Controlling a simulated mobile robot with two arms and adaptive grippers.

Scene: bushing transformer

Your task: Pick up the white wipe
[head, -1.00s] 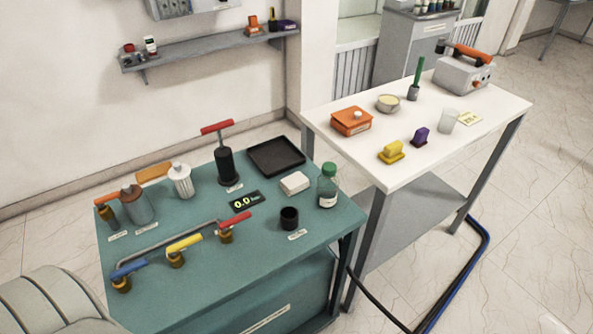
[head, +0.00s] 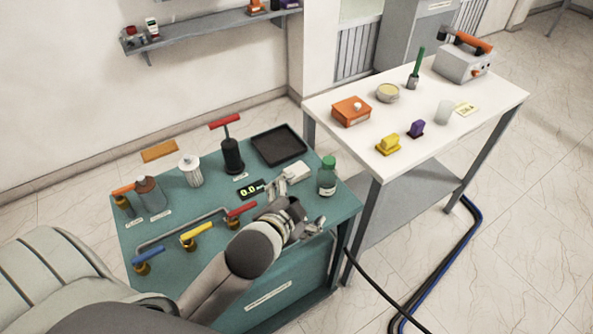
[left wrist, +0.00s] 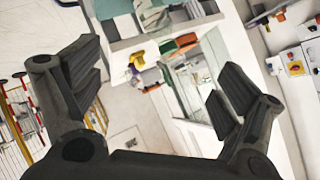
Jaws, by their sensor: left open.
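The white wipe (head: 297,171) is a small pale block lying on the teal table (head: 218,262), between the black tray and the green-capped bottle. My left gripper (head: 298,206) is over the table's front right part in the head view, on the near side of the wipe. Its fingers are spread, with one finger close to the wipe in the picture; I cannot tell the exact height gap. In the left wrist view the two fingers (left wrist: 158,85) stand wide apart with nothing between them. I cannot make out the wipe there. My right gripper is not in view.
A green-capped bottle (head: 327,178) stands just right of the wipe, and a black tray (head: 279,135) lies behind it. A small display (head: 251,190) and valve handles (head: 241,209) are to the left. The white table (head: 440,124) holds several objects.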

